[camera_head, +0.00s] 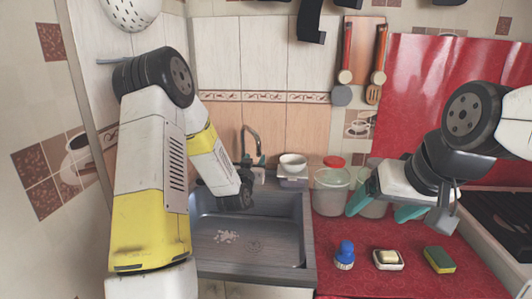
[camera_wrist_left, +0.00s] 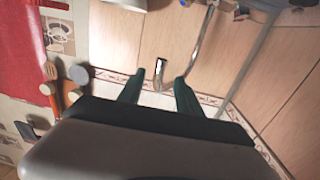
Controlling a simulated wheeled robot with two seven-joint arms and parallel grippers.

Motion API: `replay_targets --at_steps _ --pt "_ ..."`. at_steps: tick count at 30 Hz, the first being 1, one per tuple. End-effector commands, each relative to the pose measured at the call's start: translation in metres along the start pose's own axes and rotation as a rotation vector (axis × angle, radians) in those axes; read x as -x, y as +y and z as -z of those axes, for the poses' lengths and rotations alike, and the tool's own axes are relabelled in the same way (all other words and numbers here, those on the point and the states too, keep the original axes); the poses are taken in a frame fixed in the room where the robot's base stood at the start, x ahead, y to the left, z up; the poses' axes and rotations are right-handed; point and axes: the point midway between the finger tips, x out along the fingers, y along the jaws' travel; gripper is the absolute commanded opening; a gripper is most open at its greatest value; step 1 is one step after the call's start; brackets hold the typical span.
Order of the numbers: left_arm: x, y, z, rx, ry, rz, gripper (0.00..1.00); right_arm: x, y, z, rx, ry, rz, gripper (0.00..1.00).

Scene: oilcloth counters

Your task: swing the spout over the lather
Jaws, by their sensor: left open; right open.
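The grey curved spout (camera_head: 249,130) rises behind the sink (camera_head: 303,235). A white patch of lather (camera_head: 226,236) lies on the left part of the basin floor. My left gripper (camera_head: 251,163) is at the tap, partly hidden by its own wrist. In the left wrist view its two dark teal fingers (camera_wrist_left: 159,78) are open, with the chrome spout end (camera_wrist_left: 160,70) showing between them. I cannot tell whether they touch it. My right gripper (camera_head: 376,212) is open and empty above the red counter, right of the sink.
A white bowl (camera_head: 293,162) stands behind the sink's right corner. Lidded jars (camera_head: 331,192) stand on the red counter (camera_head: 375,284). A blue brush (camera_head: 344,254), a soap dish (camera_head: 388,263) and a sponge (camera_head: 439,260) lie in front. Utensils (camera_head: 347,55) hang on the wall.

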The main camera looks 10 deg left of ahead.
Motion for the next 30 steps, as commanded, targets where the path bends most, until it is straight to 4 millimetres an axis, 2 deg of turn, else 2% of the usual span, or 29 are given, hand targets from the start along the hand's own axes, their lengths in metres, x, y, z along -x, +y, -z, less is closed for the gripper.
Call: replay_targets --at_steps 5,15,20,27,30 --pt "-0.018 0.0 0.0 0.001 0.01 0.002 0.41 0.0 0.0 0.0 0.0 0.0 0.0 0.81" --pt "-0.068 0.0 0.0 0.001 0.007 0.002 0.41 0.0 0.0 0.0 0.0 0.0 0.0 0.81" --pt "-0.077 0.0 0.001 0.001 0.007 0.002 0.41 0.0 0.0 0.0 0.0 0.0 0.0 0.81" --pt "-0.078 0.0 0.001 0.001 0.007 0.002 0.41 0.0 0.0 0.0 0.0 0.0 0.0 0.81" --pt "-0.077 0.0 0.001 0.001 0.007 0.002 0.22 0.0 0.0 0.0 0.0 0.0 0.0 0.81"
